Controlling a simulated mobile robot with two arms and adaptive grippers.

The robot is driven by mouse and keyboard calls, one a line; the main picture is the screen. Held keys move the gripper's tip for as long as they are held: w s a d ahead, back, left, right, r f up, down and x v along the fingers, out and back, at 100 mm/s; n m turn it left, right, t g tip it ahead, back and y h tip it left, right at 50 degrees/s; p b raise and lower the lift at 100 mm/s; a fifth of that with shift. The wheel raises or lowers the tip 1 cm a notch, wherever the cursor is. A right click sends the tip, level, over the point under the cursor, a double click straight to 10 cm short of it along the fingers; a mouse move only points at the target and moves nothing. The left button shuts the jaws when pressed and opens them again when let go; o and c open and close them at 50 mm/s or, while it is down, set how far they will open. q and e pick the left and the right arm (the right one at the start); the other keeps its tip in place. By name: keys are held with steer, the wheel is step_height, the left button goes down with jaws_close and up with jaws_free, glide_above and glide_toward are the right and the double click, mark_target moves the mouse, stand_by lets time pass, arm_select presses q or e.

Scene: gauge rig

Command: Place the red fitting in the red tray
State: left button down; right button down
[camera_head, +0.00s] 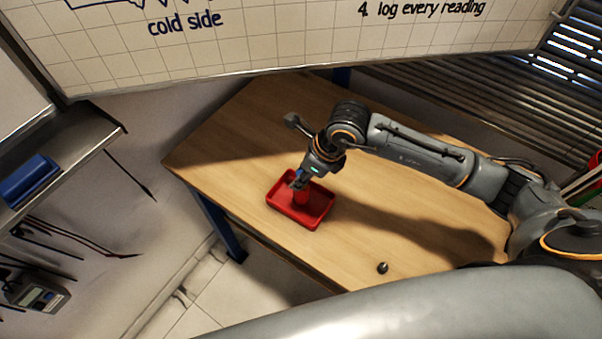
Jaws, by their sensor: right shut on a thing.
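The red tray (318,214) lies on the wooden table near its left front edge. The red fitting (301,197) is upright in the view, over or inside the tray; I cannot tell whether its lower end touches the tray floor. My right gripper (299,183) points down over the tray and is shut on the top of the red fitting. Its fingers partly hide the fitting. My left gripper is not in view.
A small dark knob-like object (382,268) sits on the table (400,220) near the front edge. A whiteboard (260,35) stands behind. At the left, a shelf holds a blue bin (28,180). The table's back left is clear.

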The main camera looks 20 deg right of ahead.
steer(key=shift+f, duration=0.35)
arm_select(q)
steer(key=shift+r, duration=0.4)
arm_select(e)
steer(key=shift+f, duration=0.2)
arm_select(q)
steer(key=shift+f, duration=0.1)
arm_select(e)
steer(key=shift+f, duration=0.1)
steer(key=c, duration=1.1)
jaws_free()
steer(key=shift+o, duration=0.2)
